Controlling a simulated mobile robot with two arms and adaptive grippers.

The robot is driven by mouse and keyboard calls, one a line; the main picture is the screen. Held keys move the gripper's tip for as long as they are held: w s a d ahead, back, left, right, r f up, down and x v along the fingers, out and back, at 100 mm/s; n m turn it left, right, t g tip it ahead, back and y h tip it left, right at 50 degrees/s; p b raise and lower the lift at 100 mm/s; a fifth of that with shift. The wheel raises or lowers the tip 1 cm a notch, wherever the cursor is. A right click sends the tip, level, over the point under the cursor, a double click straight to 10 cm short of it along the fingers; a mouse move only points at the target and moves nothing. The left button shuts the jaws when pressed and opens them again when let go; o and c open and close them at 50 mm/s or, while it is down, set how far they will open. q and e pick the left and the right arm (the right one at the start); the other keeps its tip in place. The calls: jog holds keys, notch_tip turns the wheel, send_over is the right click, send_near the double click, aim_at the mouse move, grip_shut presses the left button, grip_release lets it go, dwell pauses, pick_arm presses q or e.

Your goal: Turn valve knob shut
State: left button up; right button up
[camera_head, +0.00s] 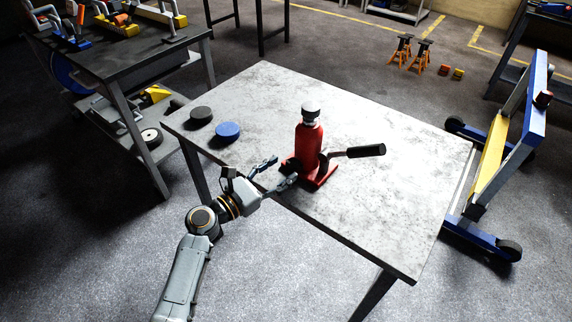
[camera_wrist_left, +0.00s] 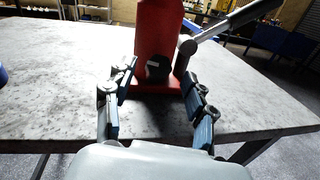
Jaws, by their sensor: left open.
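A red bottle jack (camera_head: 309,146) stands upright on the grey table (camera_head: 390,215), with a dark cap on top and a black-gripped lever pointing right. In the left wrist view the red jack body (camera_wrist_left: 158,35) stands straight ahead. A dark round knob (camera_wrist_left: 157,70) shows low on its near side. My left gripper (camera_head: 277,172) is open at the lower left of the jack. In the left wrist view its fingers (camera_wrist_left: 158,90) stand apart on either side of the knob, nothing held between them. Whether a fingertip touches the jack is unclear. My right gripper is not in view.
A black disc (camera_head: 201,114) and a blue disc (camera_head: 228,130) lie on the table left of the jack. A dark workbench (camera_head: 110,55) with tools stands at the back left. A blue and yellow wheeled frame (camera_head: 500,150) stands at the right. The table's right half is clear.

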aim_at(293, 164)
pick_arm(q)
jog(key=shift+w+d, duration=0.5)
jog(key=shift+d, duration=0.05)
jog(key=shift+w+d, duration=0.45)
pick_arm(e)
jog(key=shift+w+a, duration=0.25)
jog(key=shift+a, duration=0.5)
pick_arm(q)
jog(key=shift+c, duration=0.4)
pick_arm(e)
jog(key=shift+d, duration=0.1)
pick_arm(q)
grip_shut()
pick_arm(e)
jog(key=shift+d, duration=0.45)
